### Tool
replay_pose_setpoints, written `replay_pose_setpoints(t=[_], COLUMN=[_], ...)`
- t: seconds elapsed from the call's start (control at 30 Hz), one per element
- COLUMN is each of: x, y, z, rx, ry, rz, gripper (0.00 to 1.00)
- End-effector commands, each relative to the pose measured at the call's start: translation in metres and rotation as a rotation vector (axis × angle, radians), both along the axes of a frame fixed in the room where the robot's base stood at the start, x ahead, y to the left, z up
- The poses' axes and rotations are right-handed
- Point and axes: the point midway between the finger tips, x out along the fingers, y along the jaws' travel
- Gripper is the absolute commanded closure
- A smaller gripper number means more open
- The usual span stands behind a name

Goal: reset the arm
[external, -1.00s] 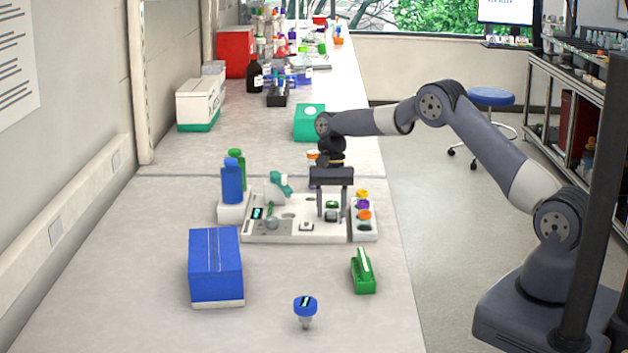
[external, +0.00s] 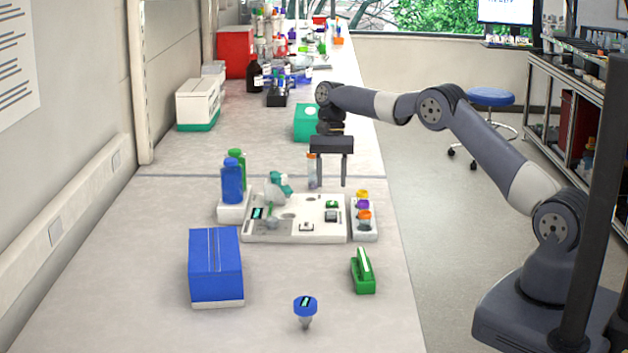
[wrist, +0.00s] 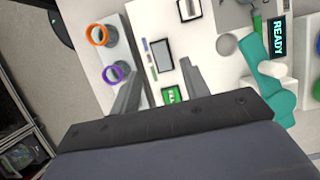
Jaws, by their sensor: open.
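My gripper (external: 330,172) is open and empty in the external view, with its fingers pointing down above the back right of the white workstation (external: 270,232). Its fingertips are apart from the things below. In the wrist view my gripper (wrist: 157,80) shows its two fingers spread over the white workstation. My arm reaches in from the right over the bench.
A rack (external: 365,228) with orange, purple and yellow caps stands beside the workstation. Blue and green bottles (external: 232,182) stand at its left. A blue box (external: 215,265), a green holder (external: 363,272) and a blue-capped tube (external: 305,310) stand in front.

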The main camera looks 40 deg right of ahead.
Motion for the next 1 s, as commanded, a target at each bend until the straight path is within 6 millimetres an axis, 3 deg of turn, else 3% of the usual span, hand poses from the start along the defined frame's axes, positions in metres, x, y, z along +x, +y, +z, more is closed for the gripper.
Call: replay_pose_setpoints(t=[0.3, 0.67, 1.0], x=[0.007, -0.005, -0.02], y=[-0.007, 0.004, 0.019], z=[0.028, -0.015, -0.075], rx=[0.0, 0.0, -0.005], ry=[0.001, 0.004, -0.002], rz=[0.0, 0.0, 0.002], gripper=[0.56, 0.56, 0.56])
